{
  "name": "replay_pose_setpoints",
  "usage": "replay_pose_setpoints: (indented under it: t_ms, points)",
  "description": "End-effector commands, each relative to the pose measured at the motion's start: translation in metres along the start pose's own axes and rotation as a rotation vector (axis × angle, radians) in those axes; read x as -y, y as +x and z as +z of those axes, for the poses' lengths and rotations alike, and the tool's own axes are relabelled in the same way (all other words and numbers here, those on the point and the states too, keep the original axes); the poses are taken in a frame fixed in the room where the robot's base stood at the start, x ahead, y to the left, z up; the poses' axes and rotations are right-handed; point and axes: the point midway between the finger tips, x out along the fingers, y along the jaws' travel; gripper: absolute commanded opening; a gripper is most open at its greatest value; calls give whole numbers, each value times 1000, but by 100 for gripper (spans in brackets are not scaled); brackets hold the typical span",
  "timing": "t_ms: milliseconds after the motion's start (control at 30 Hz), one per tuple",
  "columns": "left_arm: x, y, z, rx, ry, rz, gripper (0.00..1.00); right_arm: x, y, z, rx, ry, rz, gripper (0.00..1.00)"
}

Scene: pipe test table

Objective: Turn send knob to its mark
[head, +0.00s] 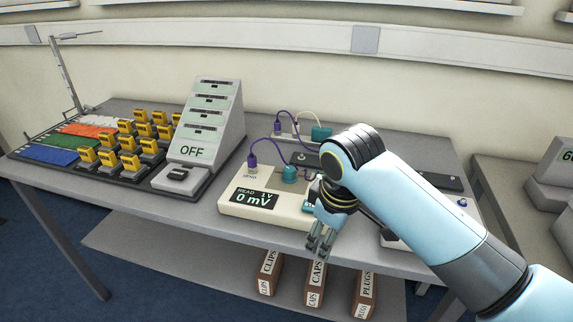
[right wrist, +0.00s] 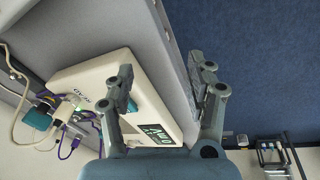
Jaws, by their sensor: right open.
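My right gripper (head: 320,246) is open and empty, fingers down, at the box's front right corner by the table edge. In the right wrist view the open fingers (right wrist: 168,78) show over the cream box (right wrist: 90,75) and table edge. My left gripper is out of view.
A grey stepped OFF panel (head: 207,125) and yellow-topped blocks (head: 128,160) stand left. Purple cables (head: 291,152) run behind the box. Labelled boxes (head: 316,283) sit below.

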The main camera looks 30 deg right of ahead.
Motion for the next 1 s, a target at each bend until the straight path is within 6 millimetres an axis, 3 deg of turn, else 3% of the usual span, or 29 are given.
replay_pose_setpoints:
  t_ms: [167, 300, 400, 533, 767, 1000]
  points:
    - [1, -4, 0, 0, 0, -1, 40, -28, -6, -42, 28, -84, -14, 55]
    - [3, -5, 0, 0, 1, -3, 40, -61, -8, -87, 61, -172, -41, 55]
    - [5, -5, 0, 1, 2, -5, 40, -92, -21, -127, 88, -256, -80, 55]
    - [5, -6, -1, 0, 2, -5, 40, -119, -44, -164, 105, -343, -134, 55]
    - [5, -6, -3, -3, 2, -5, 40, -137, -63, -185, 114, -409, -181, 55]
    - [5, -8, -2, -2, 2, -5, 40, -131, -30, -180, 116, -410, -184, 55]
